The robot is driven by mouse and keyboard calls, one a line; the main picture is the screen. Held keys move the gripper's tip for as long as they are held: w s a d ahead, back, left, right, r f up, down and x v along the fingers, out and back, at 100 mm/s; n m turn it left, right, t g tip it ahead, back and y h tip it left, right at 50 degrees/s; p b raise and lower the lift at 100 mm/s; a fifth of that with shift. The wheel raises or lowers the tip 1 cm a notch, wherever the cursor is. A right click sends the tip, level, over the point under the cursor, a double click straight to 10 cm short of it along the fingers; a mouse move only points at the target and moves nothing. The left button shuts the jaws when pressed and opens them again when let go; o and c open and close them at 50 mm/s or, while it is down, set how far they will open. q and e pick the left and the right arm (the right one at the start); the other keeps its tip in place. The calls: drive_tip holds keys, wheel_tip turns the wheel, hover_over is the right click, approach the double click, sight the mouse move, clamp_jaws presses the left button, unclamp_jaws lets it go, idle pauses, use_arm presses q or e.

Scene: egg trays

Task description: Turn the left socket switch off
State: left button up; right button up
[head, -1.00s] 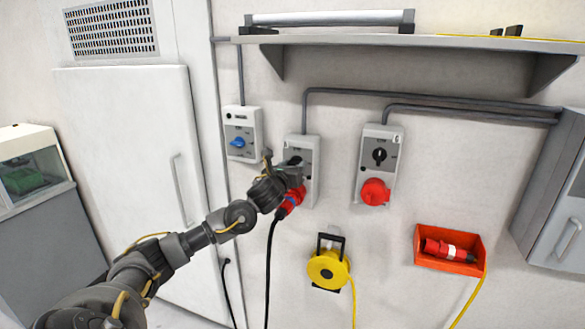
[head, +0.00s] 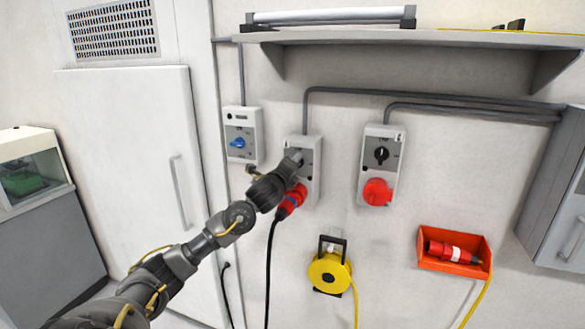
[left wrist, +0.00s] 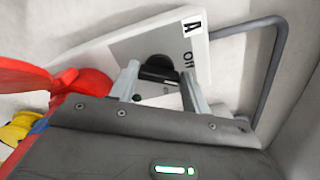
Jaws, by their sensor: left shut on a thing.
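The left socket (head: 314,150) is a grey-white wall box, partly covered by my left gripper (head: 293,158). A red plug (head: 291,203) with a black cable sits at its lower part. In the left wrist view, the box face (left wrist: 120,48) carries an "A" label and an "OFF" mark. My left gripper (left wrist: 160,76) is shut on the black rotary switch knob (left wrist: 157,66), with one finger on each side. The fingers hide part of the knob, and I cannot tell exactly where it points. My right gripper is not in view.
A right socket (head: 369,165) with a black knob and red outlet hangs to the right. A box with a blue knob (head: 238,143) hangs to the left. A shelf (head: 400,40) juts out above. A yellow cable reel (head: 327,273) and red bin (head: 454,265) are below.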

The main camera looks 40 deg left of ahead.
use_arm(q)
drive_tip(key=n, duration=0.4)
drive_tip(key=shift+f+n, duration=0.1)
drive_tip(key=shift+n, duration=0.8)
drive_tip(key=o, duration=1)
drive_tip(key=shift+a, duration=0.1)
drive_tip(key=shift+s+f, duration=0.1)
drive_tip(key=shift+s, duration=0.15)
drive_tip(key=b+v, duration=0.2)
drive_tip(key=v, duration=0.7)
drive_tip(key=shift+s+d, duration=0.25)
drive_tip(key=shift+s, duration=0.05)
drive_tip(key=shift+s+d+b, duration=0.1)
drive_tip(key=shift+s+b, duration=0.2)
drive_tip(key=shift+s, duration=0.05)
